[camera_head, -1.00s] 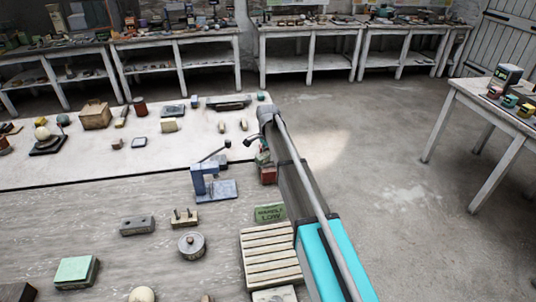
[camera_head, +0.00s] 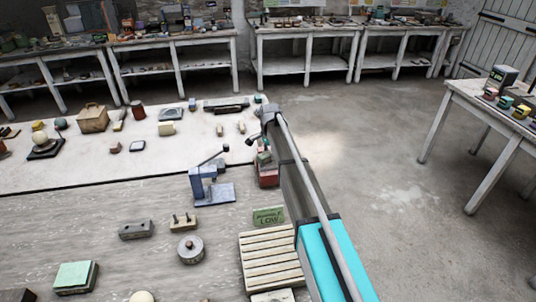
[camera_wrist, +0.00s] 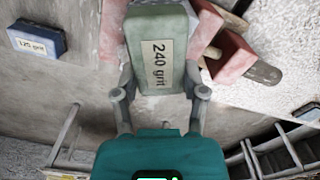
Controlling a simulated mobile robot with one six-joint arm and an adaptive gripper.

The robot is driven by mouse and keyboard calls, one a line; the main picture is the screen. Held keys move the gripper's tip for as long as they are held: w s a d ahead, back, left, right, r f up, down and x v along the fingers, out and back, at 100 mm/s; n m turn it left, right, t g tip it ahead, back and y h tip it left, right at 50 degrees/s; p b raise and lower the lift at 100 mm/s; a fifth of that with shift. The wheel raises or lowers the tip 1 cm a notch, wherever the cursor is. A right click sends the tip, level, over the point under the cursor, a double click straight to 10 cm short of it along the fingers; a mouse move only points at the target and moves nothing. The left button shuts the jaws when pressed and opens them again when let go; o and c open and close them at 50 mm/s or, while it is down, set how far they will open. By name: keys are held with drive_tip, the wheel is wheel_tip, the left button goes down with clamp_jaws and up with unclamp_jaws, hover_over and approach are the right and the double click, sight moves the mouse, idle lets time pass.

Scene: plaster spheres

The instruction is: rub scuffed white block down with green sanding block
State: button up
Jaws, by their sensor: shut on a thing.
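My gripper (camera_wrist: 160,88) is shut on the green sanding block (camera_wrist: 158,35), labelled "240 grit", in the wrist view. Its fingers press the block's two sides. In the head view a small bit of green (camera_head: 263,158) shows at the end of my arm, mostly hidden behind it. Red blocks (camera_wrist: 231,56) lie just behind the held block in the wrist view; I cannot tell if they touch it. Several pale blocks, one of them a cream block (camera_head: 166,128), lie on the white part of the table. I cannot tell which is the scuffed white block.
A blue vise-like fixture (camera_head: 208,186) stands left of my arm. A slatted board (camera_head: 270,260) and a green sign (camera_head: 268,216) lie nearer. A blue "120 grit" block (camera_wrist: 37,40) is at the wrist view's left. The floor right of my arm is clear.

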drive_tip(key=shift+r, duration=0.1)
drive_tip(key=shift+r+p, duration=1.2)
drive_tip(key=shift+p, duration=0.1)
wheel_tip(320, 180, up, 4)
drive_tip(key=p, duration=0.4)
drive_tip(key=shift+s, duration=0.1)
idle(0.4)
